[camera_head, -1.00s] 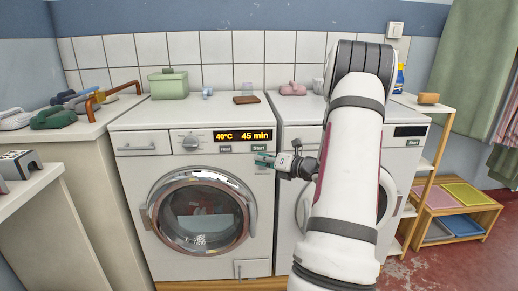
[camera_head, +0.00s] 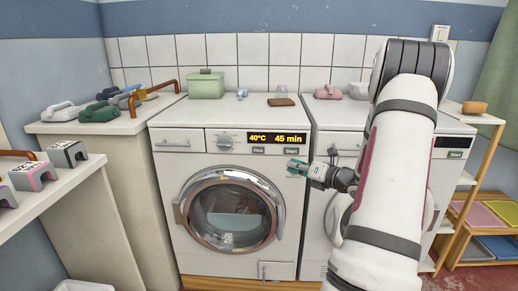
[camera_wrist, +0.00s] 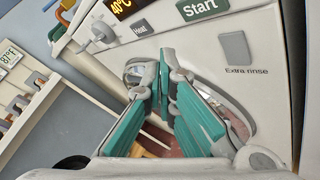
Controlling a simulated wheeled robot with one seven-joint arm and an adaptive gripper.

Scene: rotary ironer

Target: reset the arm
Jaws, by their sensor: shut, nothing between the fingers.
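My gripper (camera_head: 291,166) is in front of the right edge of the left washing machine (camera_head: 168,190), a little below its Start button (camera_head: 290,150). In the wrist view my gripper (camera_wrist: 168,58) has its teal fingers shut with nothing between them. The machine's Start button (camera_wrist: 203,8) and Extra rinse button (camera_wrist: 236,48) show beyond the fingers. The machine's display (camera_head: 277,138) reads 40°C and 45 min. My arm is bent, with its elbow high at the right, and covers part of the right machine (camera_head: 318,225).
A green box (camera_head: 206,86), a brown block (camera_head: 281,102) and a pink item (camera_head: 327,92) stand on the machine tops. A counter at left holds several irons (camera_head: 100,112). A shelf (camera_head: 20,215) with several small blocks is at the near left. A wooden rack (camera_head: 487,225) stands at right.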

